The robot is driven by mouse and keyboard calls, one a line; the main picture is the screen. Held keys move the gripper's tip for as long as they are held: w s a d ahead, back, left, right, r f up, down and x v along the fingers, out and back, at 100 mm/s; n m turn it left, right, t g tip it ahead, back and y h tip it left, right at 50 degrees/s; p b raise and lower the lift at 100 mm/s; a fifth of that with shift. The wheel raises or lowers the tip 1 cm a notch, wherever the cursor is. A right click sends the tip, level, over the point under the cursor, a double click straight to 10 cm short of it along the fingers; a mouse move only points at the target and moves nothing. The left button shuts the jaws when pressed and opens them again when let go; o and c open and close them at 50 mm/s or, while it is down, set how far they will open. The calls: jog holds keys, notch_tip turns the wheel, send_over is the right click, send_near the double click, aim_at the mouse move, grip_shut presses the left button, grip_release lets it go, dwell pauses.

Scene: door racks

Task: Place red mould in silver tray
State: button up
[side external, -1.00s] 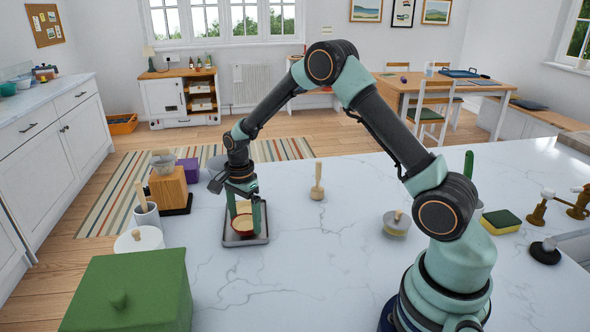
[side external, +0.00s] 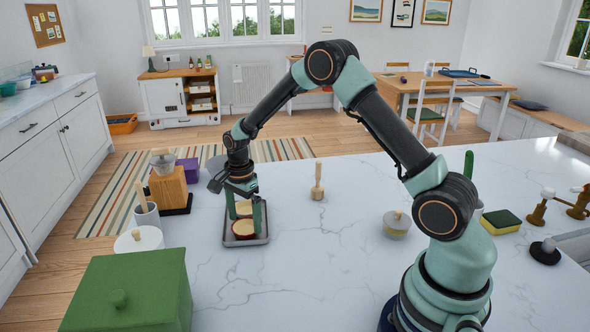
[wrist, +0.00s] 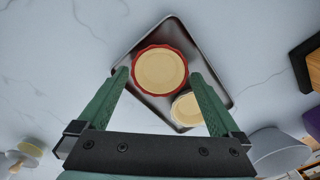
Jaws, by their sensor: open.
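The red mould (wrist: 160,70), a fluted red rim with a cream inside, sits in the silver tray (wrist: 140,44), as the wrist view shows. In the side external view the red mould (side external: 243,228) lies in the near part of the silver tray (side external: 231,241). My gripper (side external: 244,222) is over the tray with its fingers pointing down. In the wrist view my gripper (wrist: 160,76) is open, one green finger on each side of the red mould, with visible gaps. Whether the fingertips are above or level with the rim is unclear.
A smaller cream mould (wrist: 187,109) is also in the tray, beside the red one. A wooden pestle-like tool (side external: 317,182) stands right of the tray.

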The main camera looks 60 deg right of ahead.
aim_at(246, 230)
jog(key=s+a+r+n+t, duration=0.1)
jog(key=s+r+n, duration=0.3)
jog(key=r, duration=0.6)
jog(key=s+a+r+n+t, duration=0.1)
jog(key=s+a+r+n, duration=0.2)
jog(key=r, duration=0.8)
jog(key=s+a+r+n+t, duration=0.1)
jog(key=s+n+t, duration=0.2)
jog(key=s+n, duration=0.8)
jog(key=shift+s+a+n+t, duration=0.15)
jog(key=shift+s+n+t, duration=0.15)
jog(key=shift+s+n, duration=0.15)
jog(key=shift+r, duration=0.15)
